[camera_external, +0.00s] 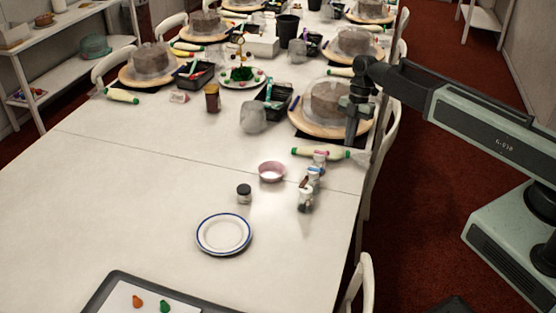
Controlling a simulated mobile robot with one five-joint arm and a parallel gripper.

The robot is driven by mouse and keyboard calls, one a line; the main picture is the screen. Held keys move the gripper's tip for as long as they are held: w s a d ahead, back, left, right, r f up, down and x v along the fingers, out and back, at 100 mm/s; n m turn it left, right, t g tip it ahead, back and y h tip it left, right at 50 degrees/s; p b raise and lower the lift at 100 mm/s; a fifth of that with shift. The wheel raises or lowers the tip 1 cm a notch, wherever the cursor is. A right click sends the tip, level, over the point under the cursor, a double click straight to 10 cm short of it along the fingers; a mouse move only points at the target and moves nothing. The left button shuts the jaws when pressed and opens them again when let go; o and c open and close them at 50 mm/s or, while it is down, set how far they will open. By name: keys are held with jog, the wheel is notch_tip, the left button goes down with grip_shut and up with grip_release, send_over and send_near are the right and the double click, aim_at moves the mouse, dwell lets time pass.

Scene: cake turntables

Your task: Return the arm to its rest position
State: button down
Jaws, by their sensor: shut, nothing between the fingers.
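My gripper (351,136) hangs pointing down at the right edge of the long white table (130,190). It is shut and empty. My arm reaches in from the right side, over the red floor. Behind and beside the gripper is a wooden cake turntable (299,122) with a brown cake (325,101) under a clear cover. I cannot tell whether the gripper touches the turntable or only overlaps it in the picture.
Small jars (305,197), a pink bowl (271,171) and a blue-rimmed plate (224,233) stand on the near table. A black tray (270,102) and more cake turntables (150,77) stand farther back. White chairs (360,285) line the right edge. The near left tabletop is clear.

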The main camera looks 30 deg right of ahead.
jog(key=s+d+m+t+h, duration=0.1)
jog(key=s+d+m, duration=0.3)
jog(key=d+m, duration=0.5)
jog(key=s+d+f+m+h, duration=0.1)
jog(key=s+d+m, duration=0.3)
jog(key=d+m, duration=0.5)
jog(key=m, duration=0.5)
jog(key=shift+d+t+h, duration=0.35)
jog(key=shift+t+h, duration=0.05)
jog(key=c, duration=1.5)
grip_release()
jog(key=w+a+m, duration=0.5)
jog(key=w+a, duration=0.7)
jog(key=a, duration=0.2)
jog(key=s+a+n, duration=0.1)
jog(key=a, duration=0.5)
jog(key=s+a+n, duration=0.1)
jog(key=a, duration=0.6)
jog(key=s+a+n, duration=0.1)
jog(key=a, duration=0.6)
jog(key=shift+s+a, duration=0.15)
jog(key=shift+s, duration=0.1)
notch_tip(320, 180, down, 8)
jog(key=b, duration=0.8)
jog(key=shift+f, duration=0.1)
